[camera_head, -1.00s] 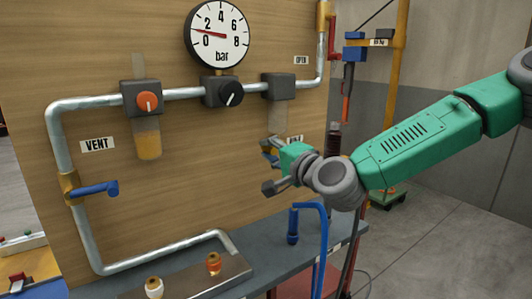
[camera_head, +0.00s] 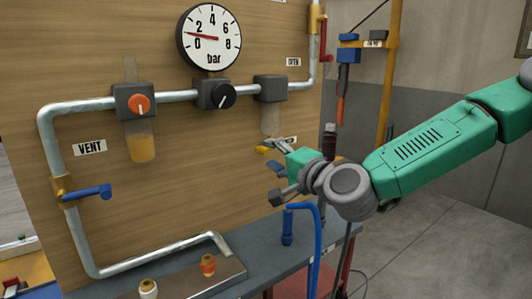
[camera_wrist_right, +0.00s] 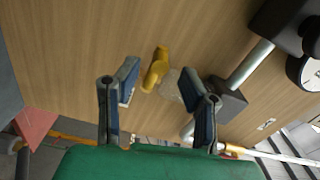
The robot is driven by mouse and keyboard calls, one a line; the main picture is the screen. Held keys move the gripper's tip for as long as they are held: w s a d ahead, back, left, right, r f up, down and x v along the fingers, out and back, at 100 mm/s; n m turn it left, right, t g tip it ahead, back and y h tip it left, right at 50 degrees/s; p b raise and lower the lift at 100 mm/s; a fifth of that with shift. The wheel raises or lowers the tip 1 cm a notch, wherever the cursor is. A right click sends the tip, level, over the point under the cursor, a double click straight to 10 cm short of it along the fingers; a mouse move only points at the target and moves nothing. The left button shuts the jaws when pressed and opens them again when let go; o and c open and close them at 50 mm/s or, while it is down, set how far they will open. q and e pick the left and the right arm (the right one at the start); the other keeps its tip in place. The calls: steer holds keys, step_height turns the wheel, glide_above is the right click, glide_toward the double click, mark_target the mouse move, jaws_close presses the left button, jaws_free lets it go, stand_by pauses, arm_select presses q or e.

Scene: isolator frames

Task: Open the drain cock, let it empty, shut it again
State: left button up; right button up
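A small yellow cock (camera_head: 263,150) shows at the wooden panel, below the clear bowl (camera_head: 270,121) of the right-hand grey unit; I take it for the drain cock. In the right wrist view the yellow cock (camera_wrist_right: 155,69) lies ahead of the fingers, near a pale, see-through bowl. My right gripper (camera_head: 275,171) is open and empty, close to the cock in the head view. In the right wrist view its two blue-padded fingers (camera_wrist_right: 158,83) are spread apart, with a gap to the cock. My left gripper is not in view.
A pressure gauge (camera_head: 209,39) reads between 0 and 4 bar. A bowl with amber liquid (camera_head: 142,149) hangs at left. A blue valve handle (camera_head: 93,193) sits on the pipe. A blue hose (camera_head: 317,240) stands below my right gripper, by the bench (camera_head: 270,265).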

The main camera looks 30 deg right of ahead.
steer(key=s, duration=0.2)
steer(key=s+d, duration=0.1)
steer(key=s, duration=0.1)
steer(key=shift+f, duration=0.1)
steer(key=shift+a, duration=0.15)
